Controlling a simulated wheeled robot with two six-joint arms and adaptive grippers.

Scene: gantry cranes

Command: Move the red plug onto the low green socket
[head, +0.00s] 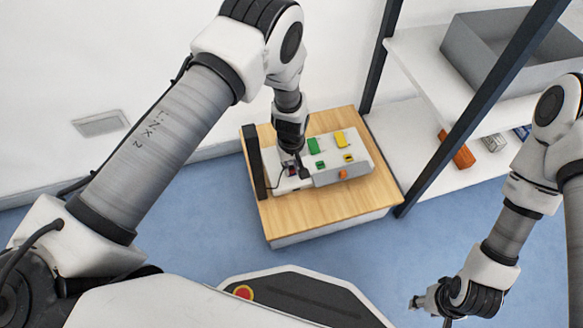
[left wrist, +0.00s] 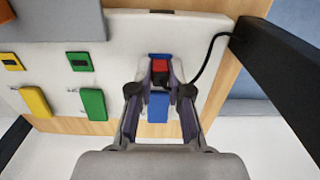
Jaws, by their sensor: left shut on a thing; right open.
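The red plug (left wrist: 160,66), with a black part, is between the fingertips of my left gripper (left wrist: 160,74). My left gripper also shows in the head view (head: 292,172), pointing down at the left end of a white panel. The plug is at a small blue socket (left wrist: 159,55); I cannot tell whether it is seated in it or just above. The low green socket (head: 320,165) is a small green square with a dark middle, right of the gripper; it also shows in the left wrist view (left wrist: 82,61). My right gripper (head: 430,304) is open and empty, away from the panel.
The white panel (head: 297,183) lies on a wooden-topped table (head: 325,203). It bears green (head: 313,145), yellow (head: 340,138) and blue (left wrist: 158,107) tiles, a small yellow socket (head: 348,157) and a grey box. A black post (head: 254,165) stands left; a black cable (left wrist: 205,52) curves near the gripper. A shelf stands right.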

